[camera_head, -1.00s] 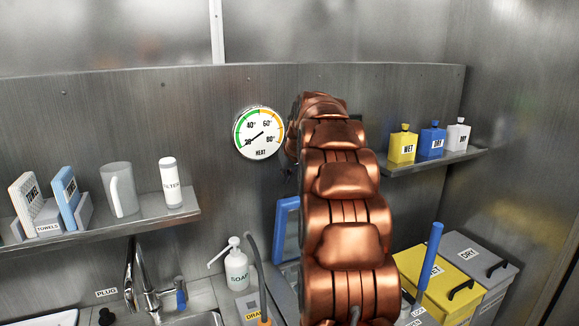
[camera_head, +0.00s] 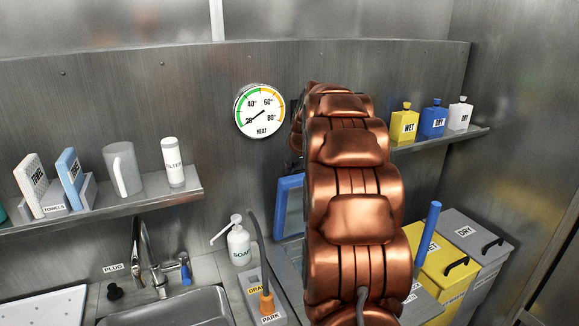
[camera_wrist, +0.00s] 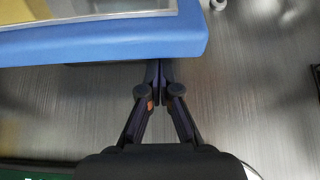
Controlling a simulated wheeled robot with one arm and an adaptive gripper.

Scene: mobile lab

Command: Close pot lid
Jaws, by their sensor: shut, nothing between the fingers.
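No pot can be made out in either view. A blue-framed panel (camera_head: 290,207) with a glassy or grey middle stands behind my arm in the head view, its right part hidden. A blue edge with a pale panel also fills the top of the wrist view (camera_wrist: 105,38); it looks like the same thing, but I cannot tell whether it is the lid. My gripper (camera_wrist: 160,72) is shut and empty, its fingertips at or just by the lower side of this blue edge. Whether they touch it is unclear. In the head view my arm hides the gripper.
A sink (camera_head: 180,306) with a tap (camera_head: 147,262), a soap bottle (camera_head: 239,243) and a holder marked PARK (camera_head: 270,318) are at the lower left. A shelf (camera_head: 140,202) is above. Yellow WET (camera_head: 432,262) and grey DRY (camera_head: 470,240) bins stand right.

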